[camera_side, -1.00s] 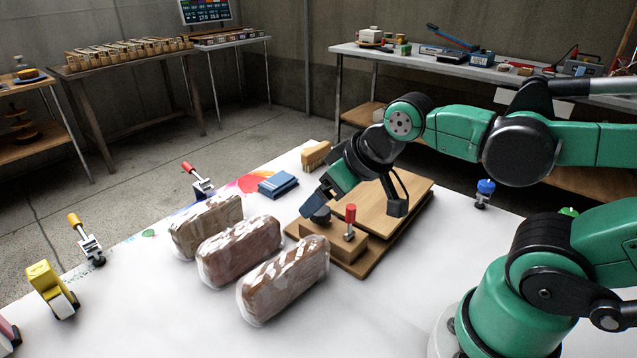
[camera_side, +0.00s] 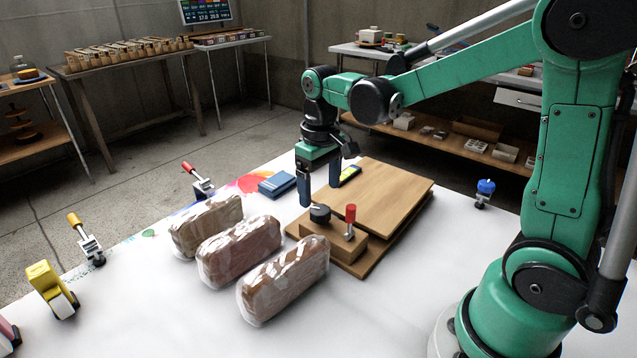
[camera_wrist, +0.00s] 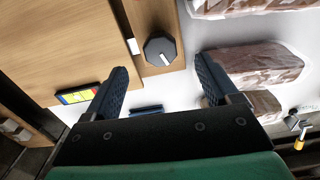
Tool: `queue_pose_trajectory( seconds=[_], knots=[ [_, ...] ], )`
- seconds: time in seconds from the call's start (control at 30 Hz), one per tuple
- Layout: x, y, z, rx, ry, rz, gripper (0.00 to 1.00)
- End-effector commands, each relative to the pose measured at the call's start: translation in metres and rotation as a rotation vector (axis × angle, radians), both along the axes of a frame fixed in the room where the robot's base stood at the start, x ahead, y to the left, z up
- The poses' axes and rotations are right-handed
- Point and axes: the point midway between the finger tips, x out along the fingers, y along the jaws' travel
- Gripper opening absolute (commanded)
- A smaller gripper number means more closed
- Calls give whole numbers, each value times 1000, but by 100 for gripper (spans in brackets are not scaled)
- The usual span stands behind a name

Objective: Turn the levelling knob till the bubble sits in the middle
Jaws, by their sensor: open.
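The black levelling knob (camera_side: 320,213) stands on a wooden block at the near left end of the wooden board (camera_side: 385,195). In the wrist view the knob (camera_wrist: 160,52) shows a pale pointer mark. A small dark level with a yellow-green window (camera_side: 349,175) lies at the board's far edge; it also shows in the wrist view (camera_wrist: 76,96). I cannot make out its bubble. My gripper (camera_side: 320,193) points down, open and empty, its fingers just above and behind the knob. In the wrist view my gripper (camera_wrist: 162,66) has the knob beyond and between its fingertips.
A red-handled lever (camera_side: 350,222) stands right beside the knob. Three wrapped loaves (camera_side: 240,250) lie to the left. Clamps stand along the table's left edge. The table front is clear.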

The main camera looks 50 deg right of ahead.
Motion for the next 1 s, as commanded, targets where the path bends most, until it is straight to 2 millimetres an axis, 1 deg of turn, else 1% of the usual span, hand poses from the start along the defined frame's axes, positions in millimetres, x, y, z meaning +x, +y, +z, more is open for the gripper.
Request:
queue_pose_trajectory(
  seconds=[0.2,0.3,0.47,0.7,0.77,0.8,0.87,0.9,1.0],
  knots=[
    [0,0,-28,0,-2,0,81],
    [0,0,-37,0,-3,0,81],
    [0,0,-44,0,-3,0,81],
    [0,0,-44,0,-3,0,81],
    [0,0,-44,0,-3,0,64],
    [0,0,-44,0,-3,0,53],
    [0,0,-44,0,-3,0,36],
    [0,0,-44,0,-3,0,24],
    [0,0,-44,0,-3,0,0]
  ],
)
